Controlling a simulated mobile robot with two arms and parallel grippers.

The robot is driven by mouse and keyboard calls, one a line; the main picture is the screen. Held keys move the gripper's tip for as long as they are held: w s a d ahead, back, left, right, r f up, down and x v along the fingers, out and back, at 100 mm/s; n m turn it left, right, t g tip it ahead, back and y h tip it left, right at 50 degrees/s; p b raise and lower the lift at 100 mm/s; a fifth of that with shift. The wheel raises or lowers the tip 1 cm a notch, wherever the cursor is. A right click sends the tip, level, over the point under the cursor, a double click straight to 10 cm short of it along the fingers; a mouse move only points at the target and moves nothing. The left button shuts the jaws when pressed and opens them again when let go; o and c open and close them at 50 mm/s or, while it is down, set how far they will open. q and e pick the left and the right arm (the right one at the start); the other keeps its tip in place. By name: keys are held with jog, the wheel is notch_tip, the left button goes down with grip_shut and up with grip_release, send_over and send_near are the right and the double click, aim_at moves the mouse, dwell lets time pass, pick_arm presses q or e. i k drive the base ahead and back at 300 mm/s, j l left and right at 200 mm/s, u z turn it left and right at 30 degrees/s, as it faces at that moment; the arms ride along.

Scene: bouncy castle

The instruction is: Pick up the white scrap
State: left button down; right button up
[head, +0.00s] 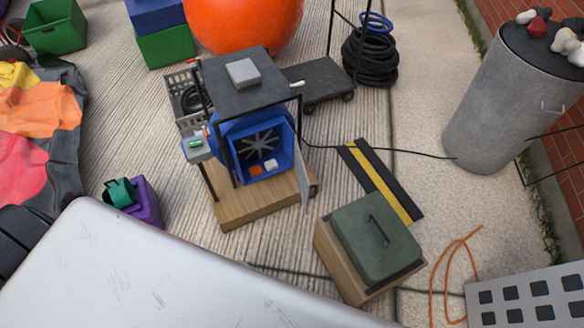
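A small white piece (271,166) sits in the front opening of the blue blower housing (287,138), right beside an orange piece (255,170). It is too small to tell for certain that it is the white scrap. The blower stands on a wooden base, under a dark top plate. Other whitish lumps (565,41) lie with a red one (538,26) on the lid of the grey drum at the upper right. Neither of my grippers shows in the head view.
A pale scratched surface (150,275) fills the lower left. A green-topped wooden box (375,238) stands in front of the blower, near a yellow-black strip (381,184). A black cable runs from the blower to the drum (500,105). An orange cord (447,270) lies lower right.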

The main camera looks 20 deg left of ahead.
aim_at(271, 165)
jog(key=l+u, duration=0.25)
jog(key=u, duration=0.15)
jog(key=l+u, duration=0.25)
jog(key=u, duration=0.15)
jog(key=l+u, duration=0.2)
jog(key=u, duration=0.2)
jog(key=k+l+u, duration=0.1)
jog(key=k+l, duration=0.15)
jog(key=l, duration=0.25)
jog(key=k+l+u, duration=0.15)
jog(key=l, duration=0.3)
jog(key=k+l+u, duration=0.1)
jog(key=k+l, duration=0.4)
jog(key=k, duration=0.85)
jog(key=i+j+u, duration=0.35)
jog(key=i+u, duration=0.15)
jog(key=i, duration=0.55)
jog(key=i+u, duration=0.45)
jog(key=i, duration=0.55)
